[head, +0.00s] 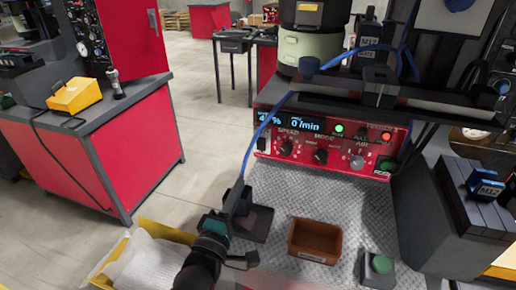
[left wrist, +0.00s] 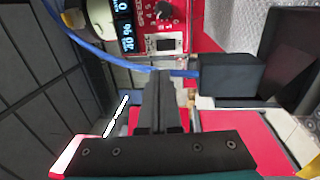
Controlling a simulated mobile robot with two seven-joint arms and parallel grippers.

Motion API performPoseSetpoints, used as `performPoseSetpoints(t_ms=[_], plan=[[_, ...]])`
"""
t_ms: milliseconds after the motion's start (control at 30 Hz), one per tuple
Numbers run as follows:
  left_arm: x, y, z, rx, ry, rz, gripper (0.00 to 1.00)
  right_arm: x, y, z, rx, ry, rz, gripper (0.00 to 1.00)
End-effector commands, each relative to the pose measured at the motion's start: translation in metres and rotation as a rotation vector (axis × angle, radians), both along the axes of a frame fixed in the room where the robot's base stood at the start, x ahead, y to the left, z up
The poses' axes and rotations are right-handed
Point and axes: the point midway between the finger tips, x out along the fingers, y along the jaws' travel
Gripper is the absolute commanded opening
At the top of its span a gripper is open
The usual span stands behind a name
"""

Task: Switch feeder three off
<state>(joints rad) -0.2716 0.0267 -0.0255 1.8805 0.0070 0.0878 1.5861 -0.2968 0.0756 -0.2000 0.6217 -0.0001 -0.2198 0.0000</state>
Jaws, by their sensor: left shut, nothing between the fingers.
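The red feeder control box (head: 335,167) stands at the back of the metal plate. It has a lit display (head: 290,122), knobs for speed (head: 286,147) and mode (head: 320,156), a green lamp (head: 339,128) and a red lamp (head: 386,135). A small framed switch (left wrist: 166,45) shows on the red panel in the left wrist view; its position is too small to tell. My left gripper (head: 240,185) is shut and empty, in front of the box's left end. Its fingertips (left wrist: 160,76) are apart from the panel, near a blue cable (left wrist: 110,58).
A black block (left wrist: 230,75) with the blue cable stands close beside my fingers. A brown bin (head: 315,240) and a green button box (head: 379,266) stand on the plate. The feeder bowl (head: 308,47) is behind. A yellow-edged box (head: 122,245) is at lower left.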

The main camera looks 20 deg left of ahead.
Motion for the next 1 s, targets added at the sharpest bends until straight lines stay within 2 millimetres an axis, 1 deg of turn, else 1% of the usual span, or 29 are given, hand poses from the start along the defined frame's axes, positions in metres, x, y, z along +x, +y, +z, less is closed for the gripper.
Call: performPoseSetpoints(t_ms=[100,200,267,367,800,1000], plan=[[0.000,0.000,0.000,0.001,0.001,0.000,0.00,-0.008,-0.001,0.000,-0.001,0.012,0.001,0.50],[0.003,0.000,0.000,0.002,0.001,0.000,0.00,-0.009,-0.001,-0.001,-0.002,0.014,0.001,0.50],[0.007,0.000,0.000,0.002,0.001,0.000,0.00,-0.009,-0.002,-0.001,-0.003,0.015,0.002,0.50],[0.018,-0.001,0.001,0.002,0.000,0.000,0.00,-0.009,-0.003,-0.003,-0.004,0.013,0.002,0.50],[0.087,-0.003,0.009,0.003,0.000,-0.001,0.00,-0.004,-0.003,-0.014,-0.005,0.006,0.003,0.50],[0.116,-0.004,0.013,0.004,0.001,0.000,0.00,-0.003,-0.004,-0.020,-0.004,0.005,0.002,0.50]])
